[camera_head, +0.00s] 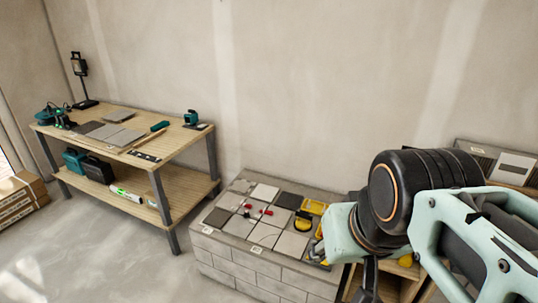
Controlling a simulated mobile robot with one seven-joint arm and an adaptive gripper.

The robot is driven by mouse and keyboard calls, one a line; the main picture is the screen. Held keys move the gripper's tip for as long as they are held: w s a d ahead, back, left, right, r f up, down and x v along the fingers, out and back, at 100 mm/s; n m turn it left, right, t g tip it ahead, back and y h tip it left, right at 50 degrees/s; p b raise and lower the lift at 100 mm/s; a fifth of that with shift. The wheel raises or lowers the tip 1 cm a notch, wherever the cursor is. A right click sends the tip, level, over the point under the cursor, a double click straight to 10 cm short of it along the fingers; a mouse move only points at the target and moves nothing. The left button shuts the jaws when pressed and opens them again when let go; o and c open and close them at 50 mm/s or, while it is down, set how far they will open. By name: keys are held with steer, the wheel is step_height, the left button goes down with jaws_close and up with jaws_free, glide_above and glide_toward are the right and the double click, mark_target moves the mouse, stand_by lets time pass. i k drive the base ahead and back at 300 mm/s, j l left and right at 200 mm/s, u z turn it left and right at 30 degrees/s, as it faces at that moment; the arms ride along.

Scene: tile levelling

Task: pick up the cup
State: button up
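I cannot make out a drinking cup. A small yellow-and-black item (303,222), possibly a suction cup, sits on the tiled top of the low block bench (240,267). My arm comes in from the right and covers the bench's right end. A dark part at the end of my arm (370,280), probably my gripper, points down in front of the bench's right side. Its fingertips are not clear, and I cannot see whether it holds anything.
Red-topped pieces (267,211) stand among grey and white tiles. A yellow tray (315,207) lies behind the yellow-and-black item. A wooden workbench (180,146) with tools stands left. Cardboard boxes (20,198) lie far left. Floor between is clear.

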mark_target(304, 224)
steer(key=z, duration=1.65)
steer(key=u, duration=1.55)
steer(key=i+j+z, duration=0.15)
steer(key=i, duration=0.3)
steer(key=i+j+z, duration=0.1)
steer(key=i, duration=0.4)
steer(key=j, duration=0.1)
